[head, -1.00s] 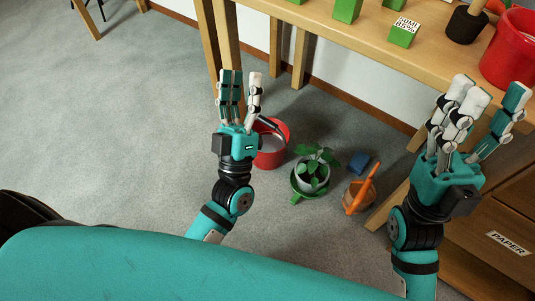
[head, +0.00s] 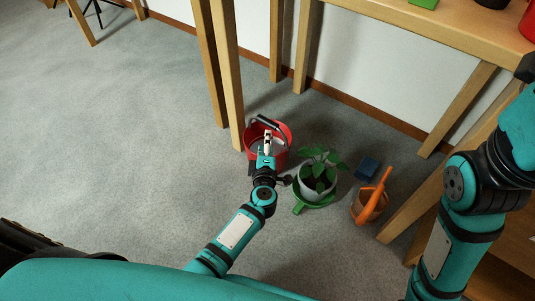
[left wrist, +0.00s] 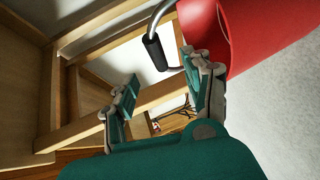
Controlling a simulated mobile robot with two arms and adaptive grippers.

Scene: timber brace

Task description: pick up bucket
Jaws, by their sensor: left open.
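The red bucket (head: 283,156) stands on the floor beside a table leg. Its wire handle with a black grip (head: 267,123) is raised above the rim. My left gripper (head: 268,143) is at the bucket, overlapping its opening in the head view and partly hiding it. In the left wrist view, my left gripper (left wrist: 163,85) is open and empty. There the handle's black grip (left wrist: 155,52) shows just past the fingertips, between them, and the bucket's red wall (left wrist: 262,35) is at the upper right, close to one finger. Contact cannot be told. My right gripper's fingers are outside the head view.
A potted plant (head: 318,175) in a green holder stands right of the bucket. A blue block (head: 367,168) and a terracotta pot (head: 366,206) with an orange tool are farther right. Wooden table legs (head: 228,75) rise behind the bucket. The floor to the left is clear.

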